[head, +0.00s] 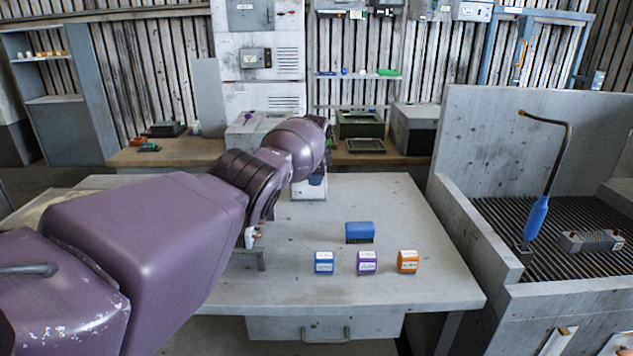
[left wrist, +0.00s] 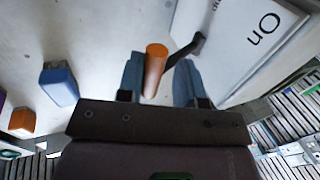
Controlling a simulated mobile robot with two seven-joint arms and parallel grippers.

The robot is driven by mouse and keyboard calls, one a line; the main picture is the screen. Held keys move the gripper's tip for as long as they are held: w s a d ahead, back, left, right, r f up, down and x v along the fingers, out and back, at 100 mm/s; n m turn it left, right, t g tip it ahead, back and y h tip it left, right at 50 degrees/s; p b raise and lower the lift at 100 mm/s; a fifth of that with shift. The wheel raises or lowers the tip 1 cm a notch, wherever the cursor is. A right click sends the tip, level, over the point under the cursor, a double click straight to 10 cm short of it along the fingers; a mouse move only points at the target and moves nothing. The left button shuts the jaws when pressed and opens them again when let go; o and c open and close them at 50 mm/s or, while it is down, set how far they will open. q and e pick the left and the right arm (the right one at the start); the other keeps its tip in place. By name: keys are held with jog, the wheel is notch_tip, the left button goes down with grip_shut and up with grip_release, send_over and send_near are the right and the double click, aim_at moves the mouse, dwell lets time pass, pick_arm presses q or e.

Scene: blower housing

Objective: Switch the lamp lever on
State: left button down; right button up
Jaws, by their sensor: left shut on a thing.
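The lamp lever has an orange cylindrical handle (left wrist: 155,66) on a black arm (left wrist: 188,47). The arm joins a white box (left wrist: 235,45) that has "On" printed on its face. In the left wrist view my left gripper (left wrist: 160,72) has a blue-grey finger on each side of the handle and is shut on it. In the head view my left gripper (head: 317,181) is at the white box (head: 309,192) on the table. My arm hides most of the gripper and the lever there. My right gripper is not in view.
The grey table (head: 410,215) carries a blue case (head: 360,232) and small blue (head: 324,264), purple (head: 367,263) and orange (head: 408,262) boxes. A walled grated bay (head: 500,220) with a bent lamp-like rod (head: 537,215) stands right.

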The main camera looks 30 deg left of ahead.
pick_arm(q)
jog(key=shift+s+f+g, duration=0.15)
jog(key=shift+f+g, duration=0.15)
jog(key=shift+f, duration=0.2)
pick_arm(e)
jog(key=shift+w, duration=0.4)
pick_arm(q)
jog(key=shift+r, duration=0.1)
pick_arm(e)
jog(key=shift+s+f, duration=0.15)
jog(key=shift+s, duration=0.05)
pick_arm(q)
jog(key=c, duration=1.2)
grip_release()
jog(key=o, duration=0.4)
jog(key=shift+w+a, duration=0.1)
jog(key=shift+w, duration=0.1)
jog(key=shift+o, duration=0.2)
jog(key=shift+r, duration=0.25)
